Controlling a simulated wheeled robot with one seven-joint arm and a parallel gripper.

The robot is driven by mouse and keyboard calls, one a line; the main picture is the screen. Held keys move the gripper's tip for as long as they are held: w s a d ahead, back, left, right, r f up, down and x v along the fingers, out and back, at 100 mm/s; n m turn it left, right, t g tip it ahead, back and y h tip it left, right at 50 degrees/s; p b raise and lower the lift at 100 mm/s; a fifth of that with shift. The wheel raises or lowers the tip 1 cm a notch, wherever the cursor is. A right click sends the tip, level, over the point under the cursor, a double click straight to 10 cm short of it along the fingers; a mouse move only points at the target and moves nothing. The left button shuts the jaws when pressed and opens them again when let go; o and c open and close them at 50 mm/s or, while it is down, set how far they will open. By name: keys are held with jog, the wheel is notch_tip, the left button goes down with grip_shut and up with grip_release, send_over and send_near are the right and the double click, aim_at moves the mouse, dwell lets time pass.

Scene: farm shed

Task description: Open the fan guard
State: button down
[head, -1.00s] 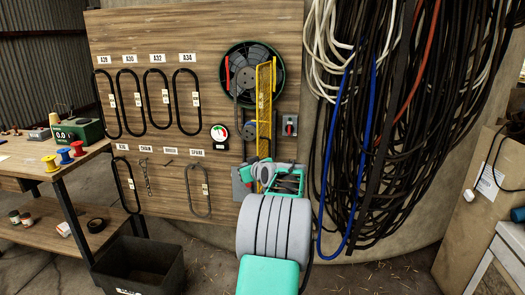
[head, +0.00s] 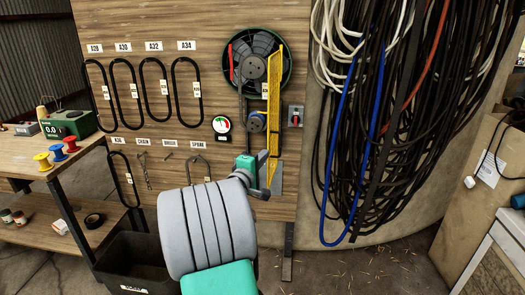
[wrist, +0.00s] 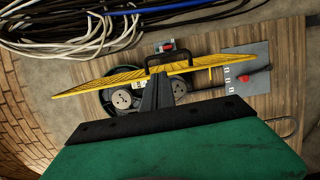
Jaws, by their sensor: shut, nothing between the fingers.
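The fan guard (head: 273,108) is a tall yellow mesh panel at the right of the fan (head: 258,58) on the wooden board. It stands out from the board, seen nearly edge-on, and the fan, belt and pulley (head: 257,123) show to its left. In the wrist view the guard (wrist: 100,82) runs slanted across the picture, with a black handle (wrist: 170,57) on it. My gripper (wrist: 158,84) is shut and empty, its fingers close to the guard below the handle. I cannot tell whether they touch it.
A switch box (head: 295,116) with a red knob is right of the guard. Cables (head: 385,120) hang farther right. A gauge (head: 222,124) and hanging belts (head: 155,90) are to the left. A workbench (head: 60,165) and black bin (head: 135,262) stand at lower left.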

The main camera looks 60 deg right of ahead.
jog(key=w+d+p, duration=0.1)
jog(key=d, duration=0.7)
jog(key=shift+d, duration=0.3)
jog(key=shift+s, duration=0.1)
